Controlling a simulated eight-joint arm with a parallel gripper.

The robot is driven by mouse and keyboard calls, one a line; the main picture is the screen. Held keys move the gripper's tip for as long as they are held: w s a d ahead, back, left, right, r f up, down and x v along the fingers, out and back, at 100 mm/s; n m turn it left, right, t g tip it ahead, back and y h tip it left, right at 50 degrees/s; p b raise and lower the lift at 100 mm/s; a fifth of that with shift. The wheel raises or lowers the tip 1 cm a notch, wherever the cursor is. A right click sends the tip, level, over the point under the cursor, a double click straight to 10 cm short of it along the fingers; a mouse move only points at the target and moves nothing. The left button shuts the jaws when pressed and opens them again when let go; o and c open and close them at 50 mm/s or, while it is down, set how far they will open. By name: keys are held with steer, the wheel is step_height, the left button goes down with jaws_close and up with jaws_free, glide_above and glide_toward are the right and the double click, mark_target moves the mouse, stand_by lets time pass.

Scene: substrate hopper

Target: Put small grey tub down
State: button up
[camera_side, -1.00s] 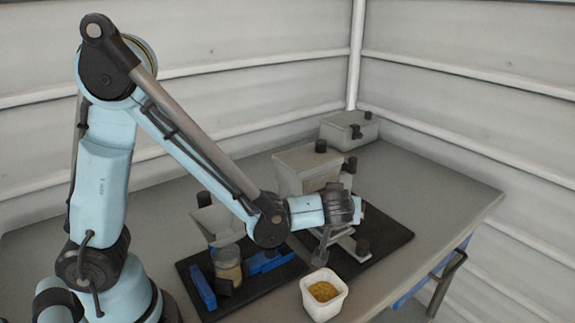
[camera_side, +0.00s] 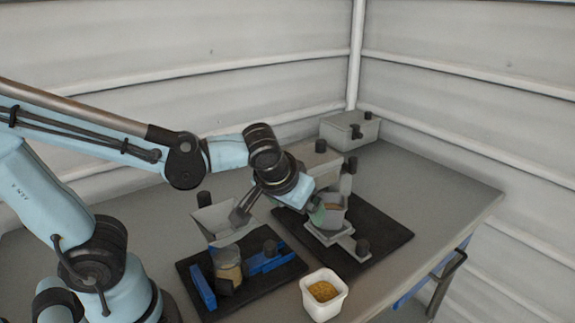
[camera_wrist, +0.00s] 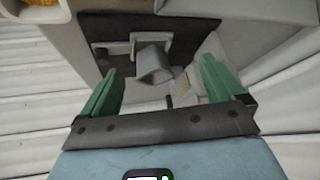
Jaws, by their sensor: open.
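The small grey tub (camera_side: 334,211) stands upright on the light grey platform (camera_side: 328,237) of the device on the right black mat. In the side view something brownish shows inside its mouth. My gripper (camera_side: 317,211) is open just left of the tub, its green finger close to the tub's side; I cannot tell if they touch. In the wrist view the grey tub (camera_wrist: 154,66) lies ahead, between and beyond the two spread green fingers of my gripper (camera_wrist: 162,80). Nothing is held.
A white tub of yellow grain (camera_side: 322,306) stands at the table's front. On the left black mat are a grey hopper (camera_side: 222,220), a jar (camera_side: 228,266) and blue blocks (camera_side: 202,287). A grey box (camera_side: 350,131) stands at the back corner. The table's right side is clear.

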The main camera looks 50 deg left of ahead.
steer(key=shift+s+a+r+m+t+h, duration=0.15)
steer(key=shift+s+a+m+t+h, duration=0.1)
steer(key=shift+s+m+h, duration=0.3)
steer(key=shift+s+a+r+m+t+h, duration=0.2)
steer(key=shift+s+m+h, duration=0.25)
steer(key=shift+s+m, duration=0.2)
steer(key=shift+s+a+r+m+t+h, duration=0.1)
steer(key=shift+s+a+m+t+h, duration=0.15)
steer(key=shift+s+m+h, duration=0.3)
steer(key=shift+s, duration=0.1)
steer(key=c, duration=1.1)
steer(key=shift+c, duration=0.2)
